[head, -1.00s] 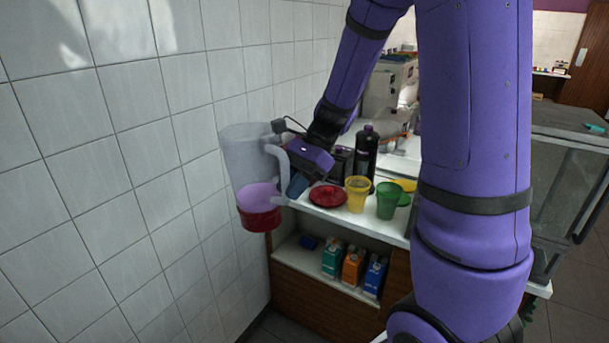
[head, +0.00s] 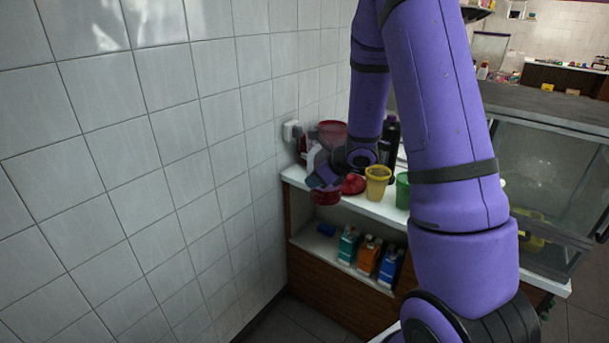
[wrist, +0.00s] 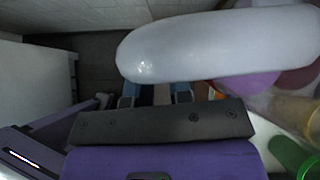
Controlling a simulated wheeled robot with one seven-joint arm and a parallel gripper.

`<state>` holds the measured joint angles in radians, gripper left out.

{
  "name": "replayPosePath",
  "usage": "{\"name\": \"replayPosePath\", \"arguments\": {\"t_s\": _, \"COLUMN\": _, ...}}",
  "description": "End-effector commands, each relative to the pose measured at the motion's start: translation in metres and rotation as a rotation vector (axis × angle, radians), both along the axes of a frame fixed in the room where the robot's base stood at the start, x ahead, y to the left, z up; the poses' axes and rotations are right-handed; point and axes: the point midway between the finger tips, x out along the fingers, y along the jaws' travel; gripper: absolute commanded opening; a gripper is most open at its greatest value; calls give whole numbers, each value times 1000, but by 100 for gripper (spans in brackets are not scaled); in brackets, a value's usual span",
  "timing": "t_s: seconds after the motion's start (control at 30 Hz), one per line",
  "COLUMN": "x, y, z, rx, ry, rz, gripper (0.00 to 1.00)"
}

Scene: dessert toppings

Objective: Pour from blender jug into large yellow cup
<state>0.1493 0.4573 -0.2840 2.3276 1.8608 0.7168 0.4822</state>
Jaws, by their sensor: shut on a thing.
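The blender jug (head: 326,198) has a clear body, a red base and a pale handle, and is held close to the wall at the counter's left end. My gripper (head: 316,180) is shut on its handle; the handle (wrist: 215,48) fills the top of the wrist view above my fingers (wrist: 155,95). Pinkish-purple contents (wrist: 250,84) show behind the handle. My gripper hides part of the jug, so its exact tilt is hard to tell. The yellow cup (head: 377,183) stands upright on the counter, right of the jug and apart from it.
A green cup (head: 403,190) stands right of the yellow one. A red dish (head: 353,185) lies between jug and yellow cup. A dark bottle (head: 390,140) stands behind. The tiled wall (head: 200,180) closes the left side.

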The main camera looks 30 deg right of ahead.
Motion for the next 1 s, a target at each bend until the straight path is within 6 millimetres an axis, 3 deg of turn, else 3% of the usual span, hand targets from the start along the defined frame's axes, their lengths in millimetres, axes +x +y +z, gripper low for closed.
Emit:
{"name": "replayPosePath", "arguments": {"t_s": 0.2, "x": 0, "y": -32, "z": -26, "rx": -7, "ry": -3, "rz": -188, "gripper": 0}}
{"name": "replayPosePath", "arguments": {"t_s": 0.5, "x": -6, "y": -57, "z": -48, "rx": -14, "ry": -10, "rz": -343, "gripper": 0}}
{"name": "replayPosePath", "arguments": {"t_s": 0.73, "x": -7, "y": -60, "z": -48, "rx": 0, "ry": -7, "rz": -368, "gripper": 0}}
{"name": "replayPosePath", "arguments": {"t_s": 1.0, "x": -9, "y": -51, "z": -35, "rx": 78, "ry": 20, "rz": -369, "gripper": 0}}
